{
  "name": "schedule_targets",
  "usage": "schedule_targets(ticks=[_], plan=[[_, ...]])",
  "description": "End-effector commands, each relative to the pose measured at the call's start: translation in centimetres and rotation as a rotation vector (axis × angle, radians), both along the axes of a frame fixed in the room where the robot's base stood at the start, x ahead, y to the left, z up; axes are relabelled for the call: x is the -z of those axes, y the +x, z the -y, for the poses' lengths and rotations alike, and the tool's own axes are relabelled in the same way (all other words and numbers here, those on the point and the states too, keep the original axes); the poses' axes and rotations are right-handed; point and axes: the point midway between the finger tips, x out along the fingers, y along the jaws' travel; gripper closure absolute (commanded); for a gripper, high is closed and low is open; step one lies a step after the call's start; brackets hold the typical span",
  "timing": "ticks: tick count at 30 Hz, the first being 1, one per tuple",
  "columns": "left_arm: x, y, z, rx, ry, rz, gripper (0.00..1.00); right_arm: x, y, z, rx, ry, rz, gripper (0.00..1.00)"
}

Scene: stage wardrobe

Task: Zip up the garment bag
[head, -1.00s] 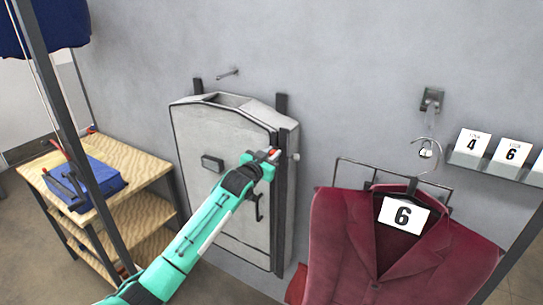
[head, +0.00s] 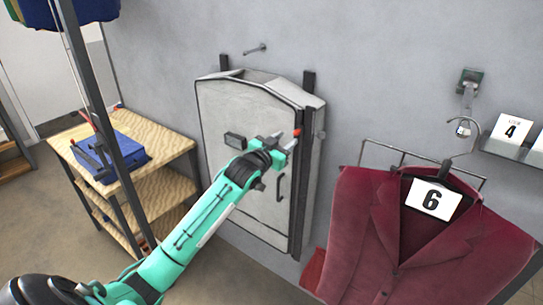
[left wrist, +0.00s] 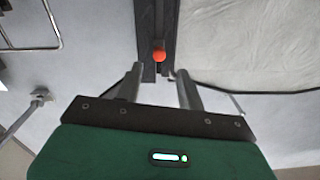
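The garment bag (head: 240,120) is a pale grey, upright case with dark edging against the wall. It also fills the upper right of the left wrist view (left wrist: 240,40). A dark strip (left wrist: 157,25) runs along the bag's side edge. A small orange-red tab (left wrist: 159,56), which looks like the zip pull, sits on that strip and shows in the head view (head: 297,133). My left gripper (left wrist: 160,74) is open, its fingertips apart on either side of the strip just short of the tab. I cannot tell whether they touch anything. My right gripper is not in view.
A dark rack post (head: 88,85) crosses the left side. A wall peg (head: 256,48) is above the bag.

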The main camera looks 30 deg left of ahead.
Motion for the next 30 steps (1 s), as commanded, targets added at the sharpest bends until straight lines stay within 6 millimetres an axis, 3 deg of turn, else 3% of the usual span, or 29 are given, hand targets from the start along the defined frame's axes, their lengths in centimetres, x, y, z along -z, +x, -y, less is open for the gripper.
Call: schedule_targets(ticks=[6, 12, 30], plan=[[0.3, -4.0, -0.3, 0.001, 0.003, 0.001, 0.61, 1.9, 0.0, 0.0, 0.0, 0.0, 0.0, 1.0], [0.1, -6.2, -0.4, 0.0, 0.001, 0.001, 0.61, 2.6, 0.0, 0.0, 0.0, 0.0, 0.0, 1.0], [-0.1, -6.8, -0.5, -0.001, 0.001, 0.001, 0.61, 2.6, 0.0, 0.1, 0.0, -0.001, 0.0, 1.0]])
